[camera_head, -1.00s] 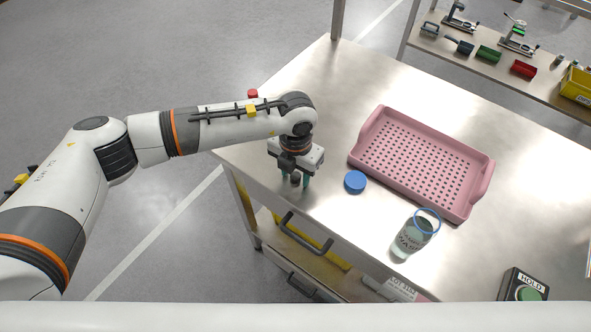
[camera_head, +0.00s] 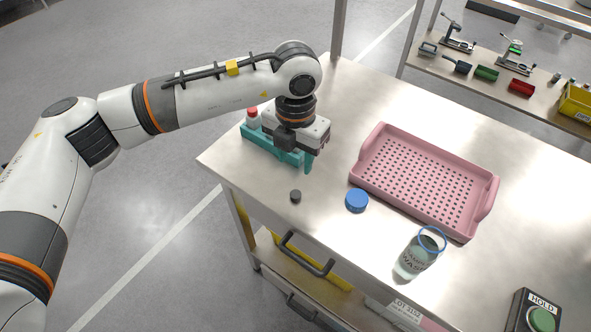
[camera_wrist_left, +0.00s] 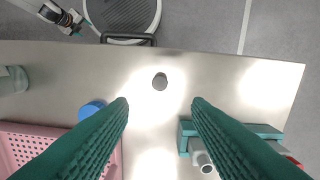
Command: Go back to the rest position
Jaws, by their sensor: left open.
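My left gripper (camera_head: 297,163) is open and empty above the metal table, tipped downward. Its two teal fingers stand apart in the left wrist view (camera_wrist_left: 160,112). A small dark round cap (camera_head: 295,196) lies on the table near the front edge, clear of the fingers. In the left wrist view the cap (camera_wrist_left: 160,81) shows beyond and between the fingertips. A teal rack (camera_head: 262,143) stands behind the gripper and is partly hidden by it. It also shows beside the right finger in the wrist view (camera_wrist_left: 262,131).
A red-capped bottle (camera_head: 252,117) is at the rack. A blue lid (camera_head: 357,200), a pink perforated tray (camera_head: 376,186) and a clear labelled jar with a blue rim (camera_head: 413,262) stand to the right. A HOLD button box (camera_head: 520,318) is at lower right. Bare table surrounds the cap.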

